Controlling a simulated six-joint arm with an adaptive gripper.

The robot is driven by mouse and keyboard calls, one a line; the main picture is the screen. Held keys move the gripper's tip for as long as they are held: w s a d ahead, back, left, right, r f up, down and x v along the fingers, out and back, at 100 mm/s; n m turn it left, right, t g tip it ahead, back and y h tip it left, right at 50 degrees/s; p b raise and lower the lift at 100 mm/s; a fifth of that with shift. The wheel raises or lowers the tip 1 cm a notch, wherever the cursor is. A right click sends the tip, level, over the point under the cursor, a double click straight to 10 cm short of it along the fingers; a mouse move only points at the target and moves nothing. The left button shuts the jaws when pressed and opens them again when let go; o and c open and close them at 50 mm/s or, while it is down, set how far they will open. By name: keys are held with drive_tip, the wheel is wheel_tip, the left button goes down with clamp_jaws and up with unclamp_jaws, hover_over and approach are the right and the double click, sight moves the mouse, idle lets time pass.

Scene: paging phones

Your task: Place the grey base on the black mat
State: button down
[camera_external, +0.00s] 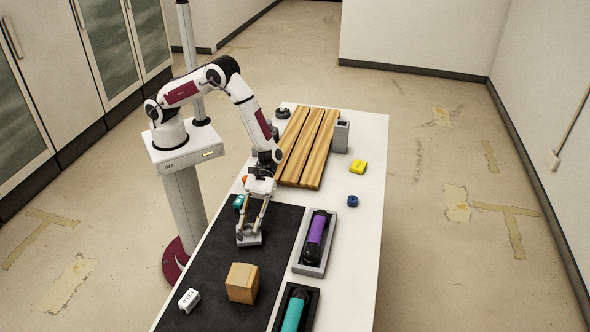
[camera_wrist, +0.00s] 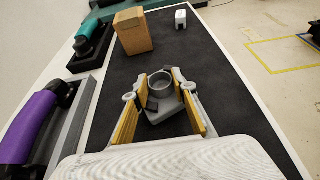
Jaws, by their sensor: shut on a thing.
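My gripper (camera_external: 251,230) is shut on the grey base (camera_external: 249,239), which shows a square foot and a round cup-like top in the wrist view (camera_wrist: 161,88). The yellow-padded fingers are on both sides of the base. The base is over the far part of the black mat (camera_external: 215,268). I cannot tell whether it touches the mat or is slightly above it. The mat also fills much of the wrist view (camera_wrist: 225,110).
On the mat are a wooden block (camera_external: 242,283), a white labelled block (camera_external: 189,300) and a teal object (camera_external: 239,202). A purple handset (camera_external: 315,236) and teal handset (camera_external: 294,311) lie in trays on the right. Wooden slats (camera_external: 307,147), a yellow block (camera_external: 358,167) and a blue piece (camera_external: 352,201) are farther back.

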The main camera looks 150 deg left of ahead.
drive_tip(key=shift+f, duration=0.55)
drive_tip(key=shift+f, duration=0.1)
drive_tip(key=c, duration=1.6)
unclamp_jaws()
drive_tip(key=shift+c, duration=0.2)
drive_tip(key=shift+s+a+r, duration=0.15)
drive_tip(key=shift+r, duration=0.05)
drive_tip(key=v, duration=1.1)
drive_tip(key=shift+s+a+r, duration=0.15)
drive_tip(key=shift+s, duration=0.05)
